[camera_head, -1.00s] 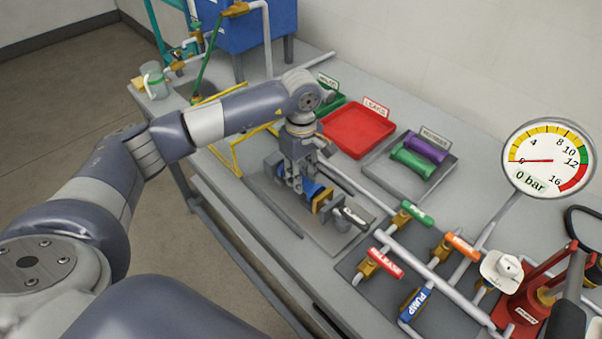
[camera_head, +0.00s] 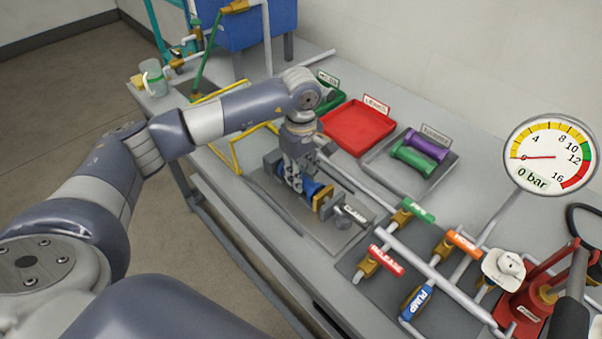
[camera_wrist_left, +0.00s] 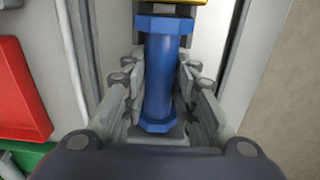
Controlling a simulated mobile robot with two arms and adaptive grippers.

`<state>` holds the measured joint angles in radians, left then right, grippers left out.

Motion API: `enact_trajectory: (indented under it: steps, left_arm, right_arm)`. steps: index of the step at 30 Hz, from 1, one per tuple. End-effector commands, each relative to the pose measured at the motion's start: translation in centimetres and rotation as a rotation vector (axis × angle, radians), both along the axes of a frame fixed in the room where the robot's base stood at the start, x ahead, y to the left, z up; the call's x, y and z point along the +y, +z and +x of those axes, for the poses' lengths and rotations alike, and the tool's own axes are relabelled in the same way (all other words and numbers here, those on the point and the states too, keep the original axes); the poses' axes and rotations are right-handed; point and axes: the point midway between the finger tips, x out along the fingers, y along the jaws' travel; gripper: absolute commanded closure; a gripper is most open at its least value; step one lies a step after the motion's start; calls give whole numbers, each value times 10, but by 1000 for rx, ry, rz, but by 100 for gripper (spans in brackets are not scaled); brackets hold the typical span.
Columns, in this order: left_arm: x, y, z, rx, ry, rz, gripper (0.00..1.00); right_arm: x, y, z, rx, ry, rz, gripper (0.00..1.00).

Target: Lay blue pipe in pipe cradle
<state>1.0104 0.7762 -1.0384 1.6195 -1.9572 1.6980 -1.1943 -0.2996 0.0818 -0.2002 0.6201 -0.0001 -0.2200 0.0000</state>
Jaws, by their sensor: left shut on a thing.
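The blue pipe (camera_head: 312,187) lies in the test fixture beside a yellow-brass end piece (camera_head: 323,197). In the left wrist view the blue pipe (camera_wrist_left: 159,80) runs between the fingers, its far flange against the yellow piece (camera_wrist_left: 170,2). My left gripper (camera_head: 295,180) reaches down from above and is shut on the pipe. A grey tray (camera_head: 447,180) at the back right holds a green pipe (camera_head: 412,160) and a purple pipe (camera_head: 428,145); its sign is too small to read, and I cannot tell whether it is the cradle. My right gripper is not in view.
A red tray (camera_head: 357,128) and a green tray (camera_head: 330,100) stand behind the fixture. The clamp handle (camera_head: 352,213) is right of the pipe. Valves, a red pump (camera_head: 530,300) and a gauge reading 0 bar (camera_head: 548,155) are at the right. Yellow rails (camera_head: 233,155) stand left.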

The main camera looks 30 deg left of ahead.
Motion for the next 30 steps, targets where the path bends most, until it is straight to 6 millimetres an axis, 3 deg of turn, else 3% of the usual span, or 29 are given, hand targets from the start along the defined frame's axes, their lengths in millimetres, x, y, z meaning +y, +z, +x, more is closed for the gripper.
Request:
enact_trajectory:
  steps: [7, 8, 11, 23, 30]
  left_arm:
    - [0, 1, 0, -2, 0, -1, 100]
    - [0, 1, 0, -2, 0, -1, 71]
    - [0, 1, 0, -2, 0, -1, 50]
    - [0, 4, 0, 0, 0, 1, 50]
    - [0, 45, 1, -5, 0, 0, 50]
  right_arm:
    - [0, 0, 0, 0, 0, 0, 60]
    - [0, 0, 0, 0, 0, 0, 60]
    - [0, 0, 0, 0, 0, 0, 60]
    - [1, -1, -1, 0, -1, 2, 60]
    - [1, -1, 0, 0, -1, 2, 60]
